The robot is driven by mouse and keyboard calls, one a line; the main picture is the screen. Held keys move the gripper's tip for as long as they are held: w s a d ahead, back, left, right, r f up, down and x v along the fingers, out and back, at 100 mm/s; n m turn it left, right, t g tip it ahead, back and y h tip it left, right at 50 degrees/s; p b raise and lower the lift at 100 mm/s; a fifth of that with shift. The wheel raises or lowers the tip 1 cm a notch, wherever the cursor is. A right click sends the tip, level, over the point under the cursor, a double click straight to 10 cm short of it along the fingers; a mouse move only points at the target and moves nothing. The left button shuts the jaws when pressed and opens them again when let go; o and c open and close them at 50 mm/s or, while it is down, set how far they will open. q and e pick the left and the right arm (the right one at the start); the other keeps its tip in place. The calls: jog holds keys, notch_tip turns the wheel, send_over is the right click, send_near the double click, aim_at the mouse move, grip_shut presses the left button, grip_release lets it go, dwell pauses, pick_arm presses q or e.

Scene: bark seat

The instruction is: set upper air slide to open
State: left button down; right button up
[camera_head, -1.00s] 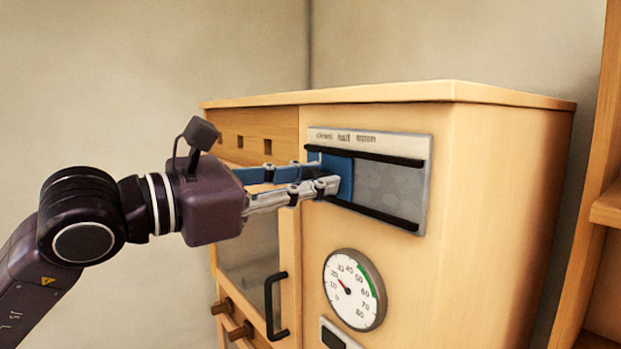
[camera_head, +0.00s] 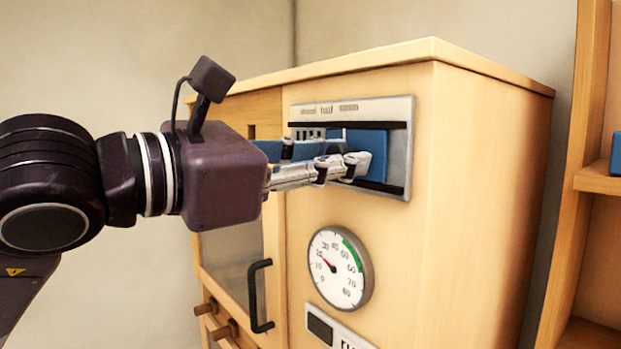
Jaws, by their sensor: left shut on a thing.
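The upper air slide is a blue plate (camera_head: 372,142) in black rails on a grey panel (camera_head: 392,110) at the upper front of the wooden cabinet. The panel carries small labels along its top, blurred, seeming to read closed, half and open. The blue plate sits at the right end of the rails, below the rightmost label. Dark vent slots show to its left. My left gripper (camera_head: 345,160) reaches in from the left and is shut on the slide; its fingers hide the gripped part. My right gripper is not in view.
A round gauge (camera_head: 341,268) is below the panel, above a small dark display (camera_head: 320,329). A glass door with a black handle (camera_head: 260,296) is at lower left. Wooden shelves (camera_head: 598,180) with a blue object (camera_head: 616,155) stand at right.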

pick_arm(q)
jog(key=shift+s+d, duration=0.15)
jog(key=shift+s, duration=0.05)
jog(key=shift+w, duration=0.15)
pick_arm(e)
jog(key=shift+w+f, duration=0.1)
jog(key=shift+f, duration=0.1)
pick_arm(q)
jog(key=c, duration=1.9)
grip_release()
jog(key=shift+o, duration=1.1)
jog(key=shift+s, duration=0.25)
